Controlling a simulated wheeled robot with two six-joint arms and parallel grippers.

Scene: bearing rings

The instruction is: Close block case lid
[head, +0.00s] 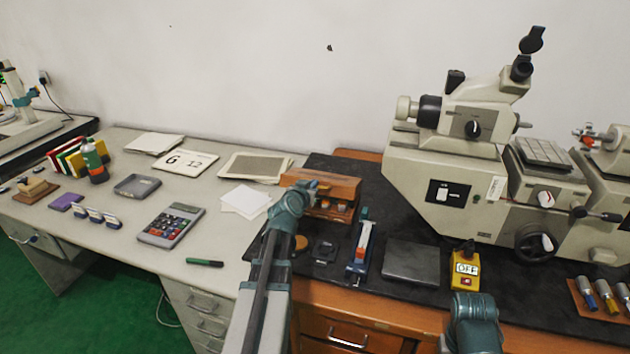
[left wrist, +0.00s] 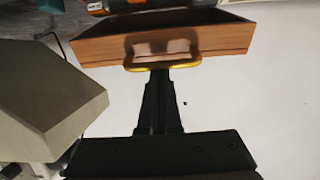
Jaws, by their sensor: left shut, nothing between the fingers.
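The wooden block case (head: 346,218) stands on the dark mat near its left edge. Its lid (head: 340,186) is open and raised at the back, and small blocks show inside. My left gripper (head: 312,187) is at the left part of the lid and hides some of the case. In the left wrist view the shut, empty gripper (left wrist: 160,78) points at the wooden lid (left wrist: 205,42), with its tips close to the brass-coloured lip. I cannot tell whether they touch. Part of my right arm shows at the bottom, but its gripper does not.
The large beige machine (head: 440,175) stands right of the case; its housing (left wrist: 45,105) is near my left wrist. A blue-and-red tool (head: 362,242), a dark plate (head: 411,262) and a yellow switch box (head: 465,270) lie in front. White cards (head: 245,200) lie left.

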